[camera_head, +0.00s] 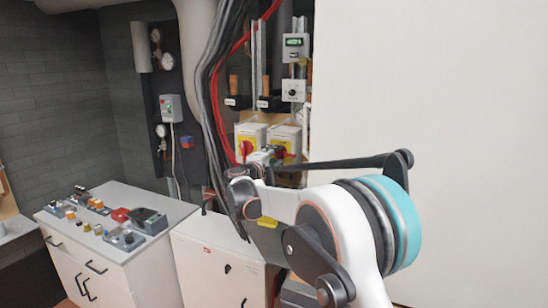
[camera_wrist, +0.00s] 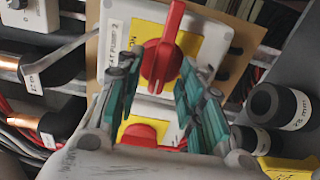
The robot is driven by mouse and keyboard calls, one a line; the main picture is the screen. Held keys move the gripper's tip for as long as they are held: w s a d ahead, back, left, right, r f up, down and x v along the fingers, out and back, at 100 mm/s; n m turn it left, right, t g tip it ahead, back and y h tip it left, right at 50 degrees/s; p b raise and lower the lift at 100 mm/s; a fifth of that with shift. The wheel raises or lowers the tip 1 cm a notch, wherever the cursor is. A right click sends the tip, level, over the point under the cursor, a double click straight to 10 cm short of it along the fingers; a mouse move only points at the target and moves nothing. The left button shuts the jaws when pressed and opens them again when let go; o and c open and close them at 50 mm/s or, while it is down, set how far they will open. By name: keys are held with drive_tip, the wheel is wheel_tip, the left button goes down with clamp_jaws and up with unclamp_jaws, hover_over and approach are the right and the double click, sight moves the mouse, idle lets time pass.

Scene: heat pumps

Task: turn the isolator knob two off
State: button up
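Two white isolator boxes with yellow plates and red knobs hang side by side on the wall, the left one (camera_head: 246,147) and the right one (camera_head: 287,133). My gripper (camera_head: 272,154) is in front of the right box and partly hides it. In the wrist view, one red knob (camera_wrist: 163,55) on a yellow plate lies between the tips of my open gripper (camera_wrist: 159,66). Its handle runs lengthwise up the picture. The teal fingers stand on either side of it; I cannot tell whether they touch it. Another red knob (camera_wrist: 140,134) is lower, partly hidden by my gripper.
Black pipe ends (camera_wrist: 280,106) are close on the right in the wrist view, and copper pipes (camera_wrist: 62,84) on the left. Dark cables (camera_head: 212,100) hang left of the boxes. A large white panel (camera_head: 430,90) fills the right. A cabinet (camera_head: 215,268) stands below.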

drive_tip(key=v, duration=1.2)
